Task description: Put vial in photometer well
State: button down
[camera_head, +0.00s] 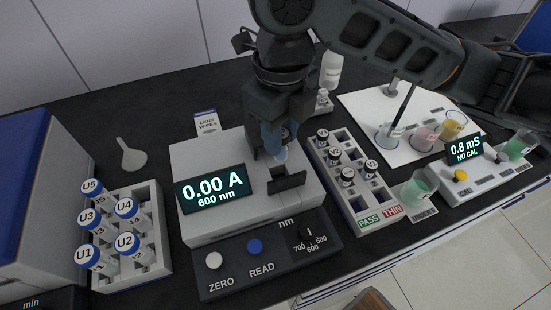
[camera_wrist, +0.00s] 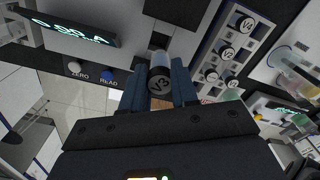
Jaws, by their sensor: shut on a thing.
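My gripper (camera_head: 277,140) is shut on a vial with a dark cap marked V3 (camera_wrist: 160,82), whose pale body (camera_head: 281,155) shows below the fingers in the head view. In the wrist view, my gripper's fingers (camera_wrist: 160,88) stand on either side of the cap. The photometer (camera_head: 205,160) is a white box with a display reading 0.00 A, 600 nm. The vial is over the photometer's top, by a black part (camera_head: 287,180) around the well area.
A vial rack (camera_head: 372,205) with several dark-capped vials stands close on the photometer's right. A rack of U-marked tubes (camera_head: 155,240) and a funnel (camera_head: 132,155) are on the left. A lens wipes box (camera_head: 206,123) stands behind. Beakers and a conductivity meter (camera_head: 475,178) are on the right.

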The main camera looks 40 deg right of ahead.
aim_at(280, 164)
jog(key=shift+f+p, duration=0.3)
jog(key=shift+f, duration=3.6)
jog(key=shift+f, duration=0.2)
jog(key=c, duration=1.1)
grip_release()
jog(key=shift+c, duration=0.2)
jog(key=shift+r, duration=0.1)
notch_tip(280, 164, up, 12)
jog(key=shift+r, duration=0.15)
jog(key=shift+a, duration=0.1)
